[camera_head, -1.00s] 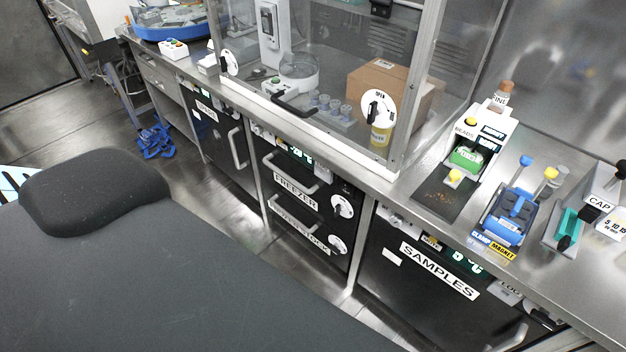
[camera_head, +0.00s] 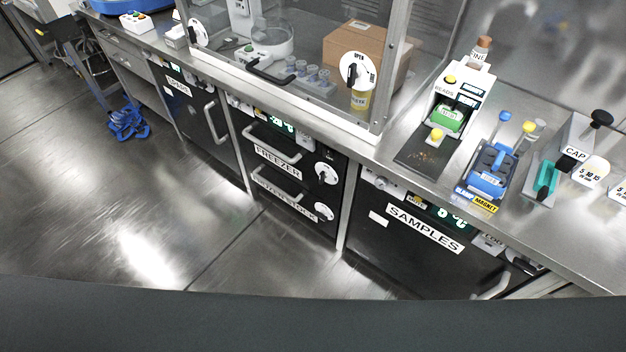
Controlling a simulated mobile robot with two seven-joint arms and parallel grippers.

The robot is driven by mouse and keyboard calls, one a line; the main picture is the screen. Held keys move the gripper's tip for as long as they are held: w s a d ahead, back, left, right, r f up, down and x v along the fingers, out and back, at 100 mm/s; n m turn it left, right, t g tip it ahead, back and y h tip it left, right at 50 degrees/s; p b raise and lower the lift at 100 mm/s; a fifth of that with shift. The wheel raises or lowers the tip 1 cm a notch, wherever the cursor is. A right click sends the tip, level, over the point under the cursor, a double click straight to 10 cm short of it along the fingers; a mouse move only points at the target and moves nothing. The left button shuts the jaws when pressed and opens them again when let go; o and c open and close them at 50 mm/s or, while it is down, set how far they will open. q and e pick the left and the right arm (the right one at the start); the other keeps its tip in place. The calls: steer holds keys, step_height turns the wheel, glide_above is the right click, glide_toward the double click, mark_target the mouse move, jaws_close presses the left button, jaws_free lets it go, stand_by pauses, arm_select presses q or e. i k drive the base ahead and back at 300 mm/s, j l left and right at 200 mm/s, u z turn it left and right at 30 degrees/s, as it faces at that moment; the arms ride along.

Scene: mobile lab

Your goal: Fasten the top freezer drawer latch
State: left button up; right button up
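The freezer drawer unit (camera_head: 292,185) is under the bench, left of the samples fridge. Its top drawer, labelled FREEZER (camera_head: 278,163), has a pale bar handle (camera_head: 272,148) and looks closed. The top drawer latch (camera_head: 326,173) is a round white dial with a dark knob at the drawer's right side; its exact setting is too small to read. A second drawer below has a similar round latch (camera_head: 323,211). Neither of my grippers is in view.
The open metal floor (camera_head: 140,215) lies in front of the cabinets. The samples fridge (camera_head: 415,245) is to the right, another dark cabinet (camera_head: 196,115) to the left. My body fills the bottom edge.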

mark_target(323, 175)
steer(key=j+z, duration=0.15)
steer(key=z, duration=0.35)
steer(key=i+j+z, duration=0.1)
steer(key=j+z, duration=0.15)
steer(key=j, duration=0.2)
steer(key=j+z, duration=0.5)
steer(key=j, duration=2.15)
